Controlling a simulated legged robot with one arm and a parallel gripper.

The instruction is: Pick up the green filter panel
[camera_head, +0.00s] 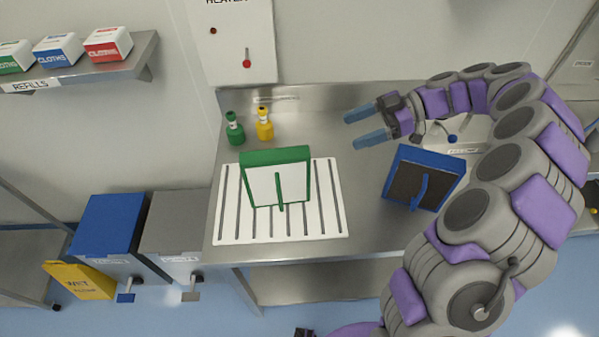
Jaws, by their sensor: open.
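The green filter panel (277,179) has a green frame, a white face and a green handle at its lower front. It stands tilted on a white slotted rack (323,205) on the steel counter. My gripper (358,127) is open and empty, with two blue fingers pointing left. It hangs above the counter, to the right of and behind the green panel, apart from it. My arm comes in from the right side of the picture.
A blue-framed dark panel (424,180) stands on the counter (362,225) at right, close to my arm. Green (235,129) and yellow (265,125) bottles stand behind the rack. A wall box (231,45) hangs above. Bins (108,228) and a yellow sign (78,281) are at lower left.

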